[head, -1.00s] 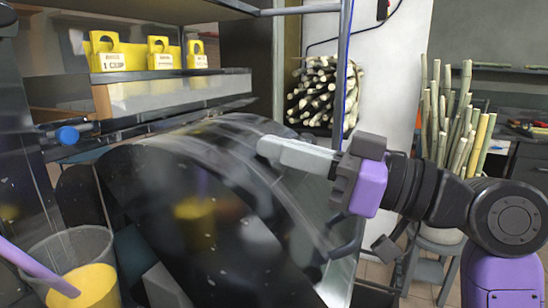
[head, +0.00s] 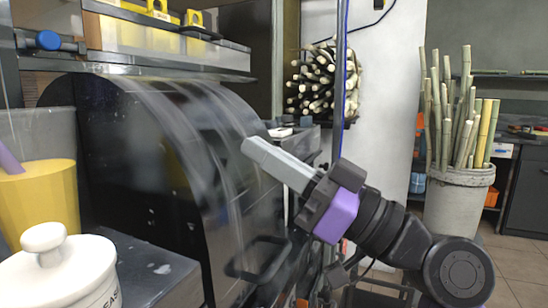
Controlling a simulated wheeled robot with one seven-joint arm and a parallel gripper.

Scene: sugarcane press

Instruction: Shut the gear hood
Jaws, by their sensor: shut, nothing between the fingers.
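The gear hood (head: 190,140) is a curved, see-through smoky cover with a dark side, left of centre in the head view. Its curved front runs down to a dark loop handle (head: 262,272) low on its front. My gripper (head: 252,150) is shut and empty, with its pale fingers pointing up and left. The fingertips overlap the hood's right edge in the picture, above the handle; I cannot tell whether they touch it. The gears behind the hood are too dark to make out, and its lower edge is partly hidden.
A yellow-filled bucket (head: 40,200) and a white lidded jar (head: 55,270) stand at left. A shelf with yellow tags (head: 194,19) is above the hood. A blue-edged post (head: 340,80) rises behind my gripper. A bin of canes (head: 458,200) stands at right.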

